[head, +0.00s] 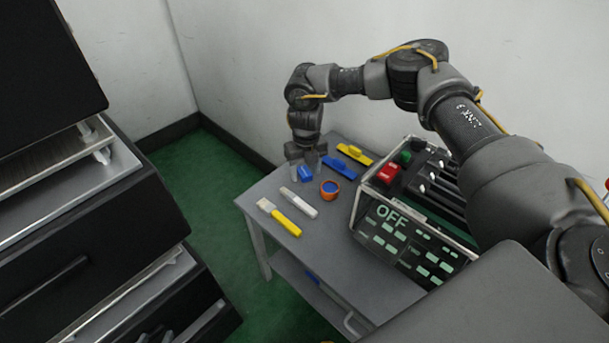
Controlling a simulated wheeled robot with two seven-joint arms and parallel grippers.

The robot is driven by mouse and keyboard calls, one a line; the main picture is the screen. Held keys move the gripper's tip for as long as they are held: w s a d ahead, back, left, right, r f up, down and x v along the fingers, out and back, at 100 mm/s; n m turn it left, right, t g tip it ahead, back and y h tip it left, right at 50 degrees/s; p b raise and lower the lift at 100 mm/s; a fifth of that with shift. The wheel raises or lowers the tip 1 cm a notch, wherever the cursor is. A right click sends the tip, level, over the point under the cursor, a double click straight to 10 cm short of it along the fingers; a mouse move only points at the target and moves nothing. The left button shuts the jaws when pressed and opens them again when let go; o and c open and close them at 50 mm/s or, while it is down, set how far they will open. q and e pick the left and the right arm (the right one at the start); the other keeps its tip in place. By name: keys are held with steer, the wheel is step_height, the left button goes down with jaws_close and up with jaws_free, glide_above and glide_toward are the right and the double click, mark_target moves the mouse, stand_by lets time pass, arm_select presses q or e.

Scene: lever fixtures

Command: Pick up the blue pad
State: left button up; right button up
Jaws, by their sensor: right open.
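The blue pad (305,174) is a small blue block on the grey table, near its far left part. My right gripper (307,166) points down at it from above and is open. One finger shows at the pad's left and the other at its right and slightly behind. The pad appears to lie between or just in front of the fingertips; contact cannot be told. My left gripper is not in view.
Black drawers (110,235) stand left.

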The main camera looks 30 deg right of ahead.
steer(key=shift+f, duration=0.15)
arm_select(q)
steer(key=shift+d+r, duration=0.1)
arm_select(e)
steer(key=c, duration=1.1)
